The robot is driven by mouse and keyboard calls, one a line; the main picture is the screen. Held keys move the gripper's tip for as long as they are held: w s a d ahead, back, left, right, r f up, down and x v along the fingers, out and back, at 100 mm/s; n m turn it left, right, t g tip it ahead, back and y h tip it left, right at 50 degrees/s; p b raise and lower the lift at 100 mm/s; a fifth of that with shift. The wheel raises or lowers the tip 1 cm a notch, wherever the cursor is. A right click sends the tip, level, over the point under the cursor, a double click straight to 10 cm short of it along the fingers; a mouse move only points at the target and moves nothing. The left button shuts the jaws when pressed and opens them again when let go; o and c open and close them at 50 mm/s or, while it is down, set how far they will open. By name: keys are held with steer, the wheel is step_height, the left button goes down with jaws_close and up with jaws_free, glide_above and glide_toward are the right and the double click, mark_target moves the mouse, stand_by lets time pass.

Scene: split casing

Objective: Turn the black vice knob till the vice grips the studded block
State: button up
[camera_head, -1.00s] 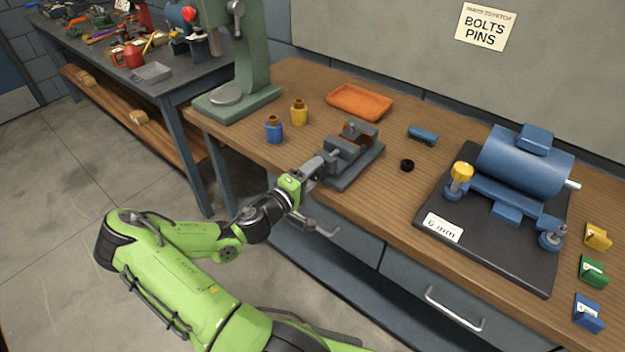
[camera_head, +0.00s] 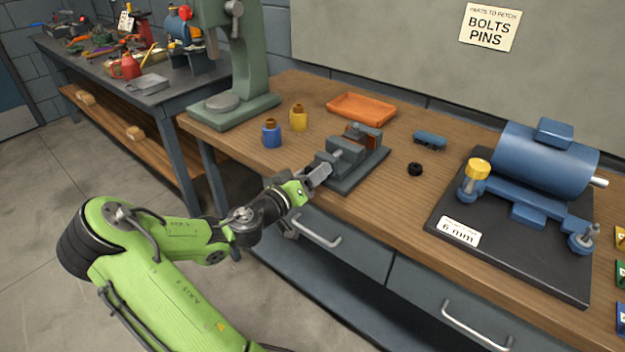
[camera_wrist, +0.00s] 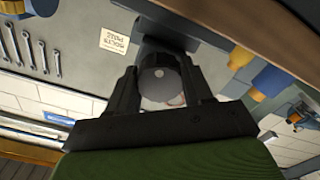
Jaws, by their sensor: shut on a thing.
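The grey vice (camera_head: 350,165) stands near the front edge of the wooden bench. A reddish-brown piece (camera_head: 366,134) shows at its jaws; I cannot make out studs on it or whether the jaws press it. My gripper (camera_head: 324,172) is at the front end of the vice, and it also shows in the wrist view (camera_wrist: 161,88). Its two dark fingers are on either side of a rounded, dark grey knob end (camera_wrist: 158,75), shut on it. In the head view the knob is mostly hidden by the gripper.
A blue bottle (camera_head: 271,133) and a yellow bottle (camera_head: 298,118) stand left of the vice. An orange tray (camera_head: 361,109) lies behind it. A black ring (camera_head: 415,169), a small blue part (camera_head: 430,140) and a blue motor (camera_head: 545,160) on a dark plate (camera_head: 470,257) are right.

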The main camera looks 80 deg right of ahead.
steer(key=shift+f+m, duration=0.1)
steer(key=shift+m, duration=0.5)
steer(key=o, duration=1)
steer(key=shift+o, duration=0.2)
steer(key=p+v, duration=0.1)
steer(key=v, duration=1.4)
steer(key=shift+w+a+p, duration=0.2)
steer(key=shift+a+p, duration=0.15)
